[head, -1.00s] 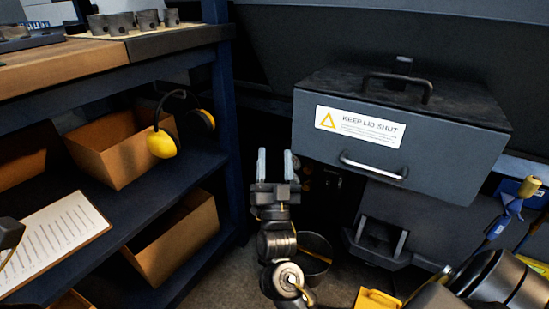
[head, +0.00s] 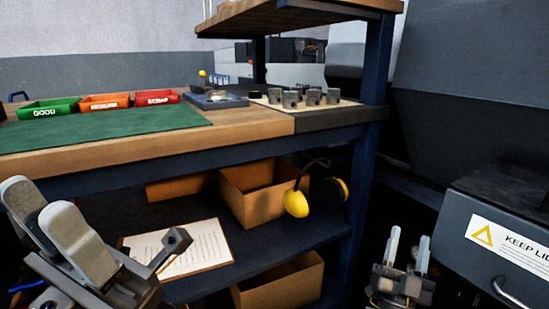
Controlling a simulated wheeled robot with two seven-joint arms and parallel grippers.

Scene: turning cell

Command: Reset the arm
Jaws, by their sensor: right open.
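My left gripper (head: 38,197) is at the lower left of the head view, in front of the bench and its shelf. Its two pale fingers stand apart with nothing between them. My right gripper (head: 409,243) is at the lower right, pointing up, between the bench post and the grey lidded box. Its fingers are apart and empty. Most of both arms is out of view.
The bench (head: 270,122) carries green, orange and red bins, a green mat (head: 100,128) and several metal parts. The shelf below holds cardboard boxes, yellow ear defenders (head: 297,203) and a paper sheet (head: 180,250). The grey lidded box (head: 475,215) stands at right.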

